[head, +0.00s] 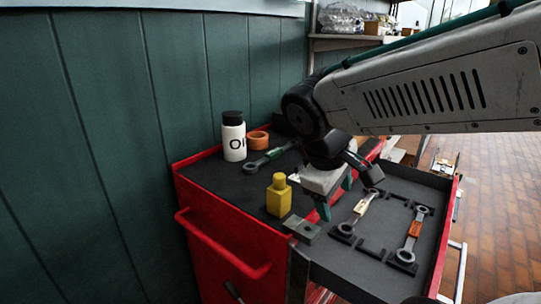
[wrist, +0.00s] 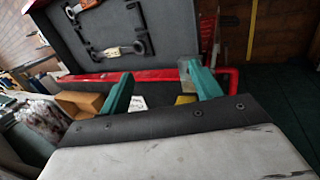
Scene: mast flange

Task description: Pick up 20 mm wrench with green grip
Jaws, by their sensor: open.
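The wrench with the green grip (head: 273,156) lies on the dark top of the red cart, behind the yellow bottle and beside the white bottle. Its ring end points to the left front; its far end runs toward the back. I cannot read its size. It cannot be made out in the wrist view. My gripper (head: 335,197) is open and empty, to the right of this wrench and above the cart, near the tray. Its two teal fingers also show in the wrist view (wrist: 160,84), apart with nothing held between them.
A white bottle (head: 234,138), an orange ring-shaped piece (head: 257,140), a yellow bottle (head: 279,196) and a metal block (head: 302,229) stand on the cart. The right tray holds a pale-grip wrench (head: 361,207) and an orange-grip wrench (head: 414,230). A green wall (head: 110,120) borders the left.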

